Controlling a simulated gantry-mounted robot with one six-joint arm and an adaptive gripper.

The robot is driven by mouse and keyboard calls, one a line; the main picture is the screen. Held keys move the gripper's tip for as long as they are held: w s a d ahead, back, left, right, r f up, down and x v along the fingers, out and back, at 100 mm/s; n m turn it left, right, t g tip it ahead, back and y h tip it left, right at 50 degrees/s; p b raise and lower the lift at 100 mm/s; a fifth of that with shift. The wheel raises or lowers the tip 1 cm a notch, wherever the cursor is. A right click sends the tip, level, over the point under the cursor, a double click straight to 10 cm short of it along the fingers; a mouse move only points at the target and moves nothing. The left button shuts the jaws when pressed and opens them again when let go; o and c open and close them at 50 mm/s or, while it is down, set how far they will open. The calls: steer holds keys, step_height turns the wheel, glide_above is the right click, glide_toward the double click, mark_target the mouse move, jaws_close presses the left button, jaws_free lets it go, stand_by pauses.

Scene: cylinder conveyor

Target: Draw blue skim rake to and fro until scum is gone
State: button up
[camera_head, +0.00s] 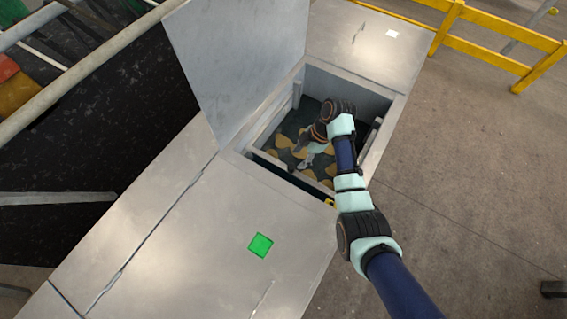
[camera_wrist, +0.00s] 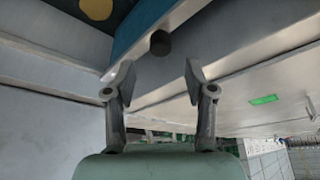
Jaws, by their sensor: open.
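The open tank (camera_head: 398,108) holds dark liquid with several tan scum patches (camera_head: 325,185) in the head view. One patch (camera_wrist: 97,8) also shows at the top of the wrist view. My gripper (camera_head: 302,165) reaches down inside the tank. In the wrist view my gripper (camera_wrist: 158,75) is open and empty. A bright blue strip (camera_wrist: 140,25), perhaps part of the skim rake, runs along the inner wall beyond the fingertips. A dark round knob (camera_wrist: 160,42) sits beside it, just past the gap between the fingers. The rake is not clearly visible in the head view.
A raised metal lid (camera_head: 240,70) stands at the tank's left side. A green square (camera_head: 260,245) marks the flat metal top in front. A black conveyor belt (camera_head: 120,120) lies to the left. Yellow railing (camera_head: 490,55) stands at the back right, with open floor before it.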

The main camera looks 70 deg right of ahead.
mark_target(292, 166)
steer(key=b+x, duration=0.1)
steer(key=x, duration=0.5)
steer(key=shift+w+a+f, duration=0.1)
steer(key=shift+a+f, duration=0.05)
steer(key=shift+f, duration=0.1)
steer(key=shift+c, duration=0.2)
jaws_close()
